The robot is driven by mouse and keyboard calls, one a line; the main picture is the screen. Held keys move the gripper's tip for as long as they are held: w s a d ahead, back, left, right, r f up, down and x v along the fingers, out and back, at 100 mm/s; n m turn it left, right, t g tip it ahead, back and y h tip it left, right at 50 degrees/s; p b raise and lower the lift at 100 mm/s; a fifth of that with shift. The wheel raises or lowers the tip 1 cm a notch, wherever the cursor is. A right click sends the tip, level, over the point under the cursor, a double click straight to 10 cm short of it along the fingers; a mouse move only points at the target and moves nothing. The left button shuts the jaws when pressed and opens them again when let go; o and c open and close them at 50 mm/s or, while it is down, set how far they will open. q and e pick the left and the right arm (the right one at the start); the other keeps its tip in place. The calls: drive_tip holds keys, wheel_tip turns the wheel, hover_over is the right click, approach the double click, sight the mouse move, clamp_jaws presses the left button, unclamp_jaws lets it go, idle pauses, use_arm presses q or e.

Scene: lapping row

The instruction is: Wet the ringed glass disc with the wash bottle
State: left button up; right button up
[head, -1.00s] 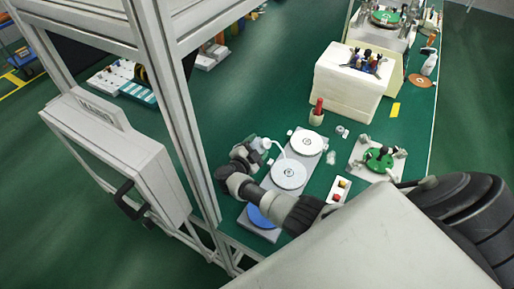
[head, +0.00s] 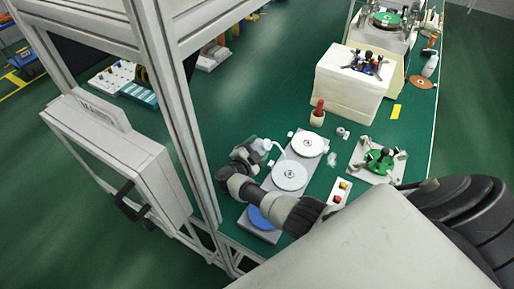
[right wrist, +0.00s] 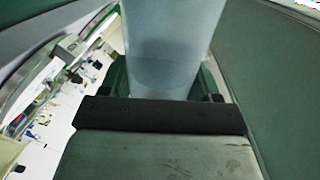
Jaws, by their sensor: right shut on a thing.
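My right gripper (head: 249,153) is shut on the wash bottle (head: 262,145), a pale bottle with a thin curved white spout. In the right wrist view the bottle's translucent body (right wrist: 172,50) fills the space between the fingers. The spout hangs over the edge of the middle white disc (head: 289,176). This disc lies on a grey plate (head: 270,187) in a row with another white disc (head: 308,145) and a blue disc (head: 262,217). Both white discs have a dark mark at the centre. I cannot tell a ring on any disc or whether any is wet. My left gripper is not in view.
Right of the plate are a small box with coloured buttons (head: 340,191) and a green fixture (head: 379,160). A metal frame post (head: 180,110) rises close left of the gripper.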

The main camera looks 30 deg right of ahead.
idle(0.5)
drive_tip(key=shift+n+h, duration=0.3)
drive_tip(key=shift+n, duration=1)
drive_tip(key=shift+n+g+p, duration=0.3)
drive_tip(key=shift+n, duration=1.1)
drive_tip(key=shift+d, duration=0.1)
